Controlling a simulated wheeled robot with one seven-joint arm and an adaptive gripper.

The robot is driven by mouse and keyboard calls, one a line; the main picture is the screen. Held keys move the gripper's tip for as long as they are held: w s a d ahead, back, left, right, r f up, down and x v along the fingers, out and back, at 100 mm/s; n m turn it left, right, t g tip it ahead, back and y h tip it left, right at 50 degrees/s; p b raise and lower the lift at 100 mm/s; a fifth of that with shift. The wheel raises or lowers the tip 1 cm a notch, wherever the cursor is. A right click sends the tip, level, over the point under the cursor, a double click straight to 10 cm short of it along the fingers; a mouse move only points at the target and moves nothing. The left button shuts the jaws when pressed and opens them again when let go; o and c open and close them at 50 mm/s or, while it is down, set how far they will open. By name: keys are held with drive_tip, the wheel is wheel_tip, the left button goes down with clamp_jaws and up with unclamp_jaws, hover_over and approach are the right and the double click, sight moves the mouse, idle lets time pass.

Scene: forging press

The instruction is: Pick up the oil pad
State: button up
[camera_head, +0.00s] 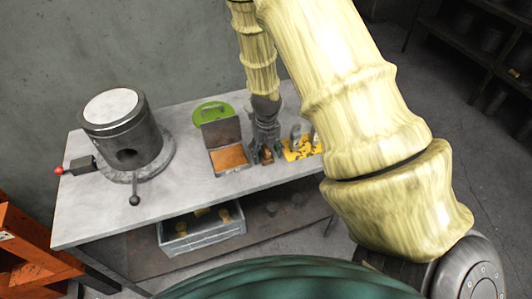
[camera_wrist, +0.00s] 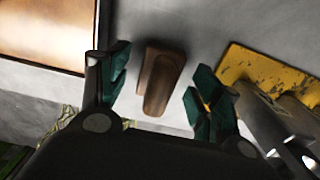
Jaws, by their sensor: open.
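A small brown block with rounded edges, which I take to be the oil pad (camera_wrist: 160,80), lies on the grey table top. In the wrist view it sits between the two teal-padded fingers of my gripper (camera_wrist: 158,88), with a gap on each side. The gripper is open and points down at the table. In the head view my gripper (camera_head: 266,157) is low over the table, between the orange-brown tray and the yellow plate. The block is small and partly hidden by the fingers there.
Left of my gripper stands a tray (camera_head: 229,158) with an upright back plate; a green round thing (camera_head: 212,112) lies behind. Close on the right is a yellow plate (camera_head: 296,154) with metal pieces. A dark cylindrical furnace (camera_head: 125,135) stands at left. A grey crate (camera_head: 200,232) sits below.

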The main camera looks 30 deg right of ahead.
sight(266, 148)
drive_tip(key=shift+f, duration=0.15)
drive_tip(key=c, duration=1.1)
drive_tip(key=shift+c, duration=0.2)
drive_tip(key=shift+r+b, duration=0.4)
drive_tip(key=shift+r, duration=0.3)
wheel_tip(266, 148, up, 2)
drive_tip(key=shift+r+b, duration=0.1)
drive_tip(key=shift+b, duration=0.35)
drive_tip(key=s+a+b, duration=0.2)
drive_tip(key=s, duration=0.5)
drive_tip(key=s+a+r+b, duration=0.1)
drive_tip(key=s+a+b, duration=0.1)
drive_tip(key=s, duration=0.6)
drive_tip(key=shift+a+r+b, duration=0.25)
drive_tip(key=shift+a+b, duration=0.15)
drive_tip(key=shift+a, duration=0.4)
